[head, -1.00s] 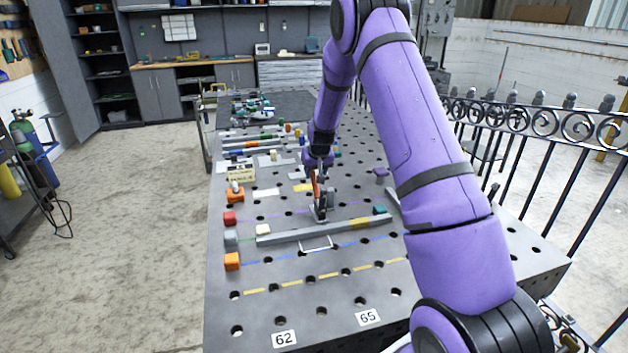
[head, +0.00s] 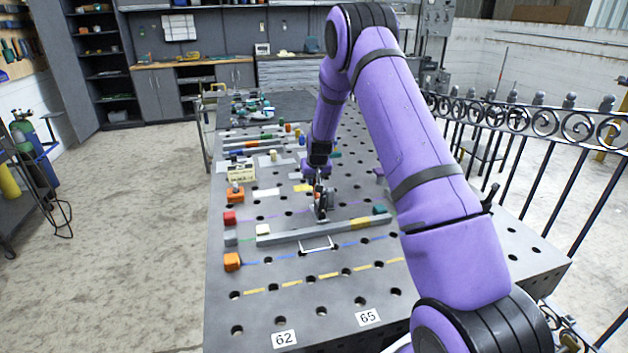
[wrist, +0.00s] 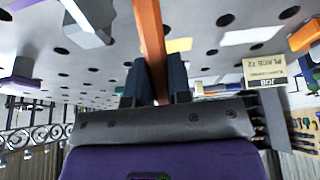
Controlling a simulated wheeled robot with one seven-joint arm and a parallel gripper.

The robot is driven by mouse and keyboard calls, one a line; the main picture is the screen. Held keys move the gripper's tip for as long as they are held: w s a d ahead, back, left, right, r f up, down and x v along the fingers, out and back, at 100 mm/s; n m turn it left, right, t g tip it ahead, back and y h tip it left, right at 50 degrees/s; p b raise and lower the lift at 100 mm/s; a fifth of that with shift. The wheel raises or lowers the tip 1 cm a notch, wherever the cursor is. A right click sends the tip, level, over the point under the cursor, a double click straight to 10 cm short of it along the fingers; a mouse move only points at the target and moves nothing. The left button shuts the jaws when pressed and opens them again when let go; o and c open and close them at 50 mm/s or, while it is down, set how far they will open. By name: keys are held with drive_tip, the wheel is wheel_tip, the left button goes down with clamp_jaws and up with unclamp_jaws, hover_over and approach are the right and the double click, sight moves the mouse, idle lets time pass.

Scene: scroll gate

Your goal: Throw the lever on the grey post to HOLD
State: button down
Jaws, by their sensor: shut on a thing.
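The orange lever (wrist: 149,32) runs between the two dark fingers of my gripper (wrist: 155,78) in the wrist view, and the fingers are shut on it. In the head view my gripper (head: 319,174) is at the upper end of the lever, above the small grey post (head: 321,210) on the perforated table. My gripper hides most of the lever there. The lever looks roughly upright, but I cannot tell its exact angle. No HOLD mark can be read in either view.
The perforated steel table (head: 300,285) carries a long grey bar (head: 290,236) close in front of the post. A black railing (head: 540,130) runs along the right.

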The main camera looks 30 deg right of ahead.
sight(315, 180)
drive_tip(key=shift+s+a+r+t+h, duration=0.1)
drive_tip(key=shift+s+r+t+h, duration=0.15)
drive_tip(key=shift+s+t, duration=0.35)
drive_tip(key=shift+s+a+r+t+h, duration=0.15)
drive_tip(key=shift+s+r+t, duration=0.25)
drive_tip(key=shift+t, duration=0.3)
drive_tip(key=shift+s+a+r+t+h, duration=0.15)
drive_tip(key=shift+s+r+t+h, duration=0.05)
drive_tip(key=shift+s+t, duration=0.4)
drive_tip(key=shift+s+a+r+t+h, duration=0.2)
drive_tip(key=shift+s+t, duration=0.25)
drive_tip(key=shift+t, duration=0.25)
drive_tip(key=shift+s+r+t, duration=0.15)
drive_tip(key=shift+s+t, duration=0.05)
drive_tip(key=shift+t, duration=0.2)
drive_tip(key=shift+r, duration=0.1)
